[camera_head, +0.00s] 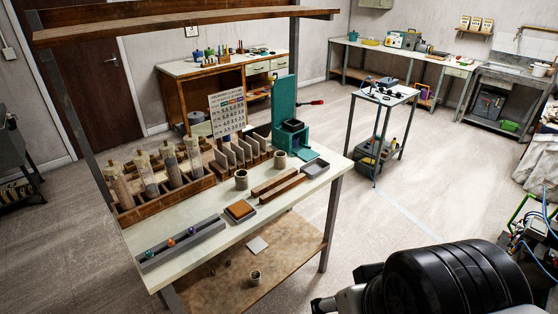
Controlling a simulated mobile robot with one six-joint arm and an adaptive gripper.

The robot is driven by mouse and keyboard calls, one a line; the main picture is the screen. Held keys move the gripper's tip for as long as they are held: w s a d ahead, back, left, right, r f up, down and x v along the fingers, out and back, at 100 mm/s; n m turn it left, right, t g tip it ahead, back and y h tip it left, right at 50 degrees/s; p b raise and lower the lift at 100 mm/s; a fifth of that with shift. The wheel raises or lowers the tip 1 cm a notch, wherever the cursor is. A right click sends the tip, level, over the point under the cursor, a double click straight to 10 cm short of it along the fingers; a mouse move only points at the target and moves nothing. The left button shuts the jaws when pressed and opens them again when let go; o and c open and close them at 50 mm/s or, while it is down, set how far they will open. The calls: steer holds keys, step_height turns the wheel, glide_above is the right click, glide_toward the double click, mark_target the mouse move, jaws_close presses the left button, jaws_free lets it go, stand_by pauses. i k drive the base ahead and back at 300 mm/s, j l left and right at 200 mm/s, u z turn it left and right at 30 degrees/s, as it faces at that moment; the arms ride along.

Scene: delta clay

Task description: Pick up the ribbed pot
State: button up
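Several small round pots are in view, and I cannot tell which one is ribbed. A second pot (280,160) stands further back, in front of the teal press. A third small pot (255,277) stands on the lower wooden shelf. Part of my arm fills the bottom right. A dark part at the bottom edge may belong to my gripper (322,304); it is cut off, its fingers cannot be made out, and it is apart from all the pots.
The bench holds a rack of tall cylinders (146,173), a grey tray with coloured balls (183,245), a brown block (240,210), wooden bars (278,185) and a teal press (288,120). A post (331,222) stands at the front right corner.

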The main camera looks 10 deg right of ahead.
mark_target(280, 160)
steer(key=u, duration=0.55)
steer(key=i+l+u, duration=0.35)
steer(key=i+l, duration=0.15)
steer(key=i+l+u, duration=0.15)
steer(key=l, duration=0.3)
steer(key=i+l+u, duration=0.35)
steer(key=i+l, duration=0.15)
steer(key=l, duration=0.35)
steer(key=i+l+u, duration=0.2)
steer(key=l, duration=0.2)
steer(key=k, duration=0.05)
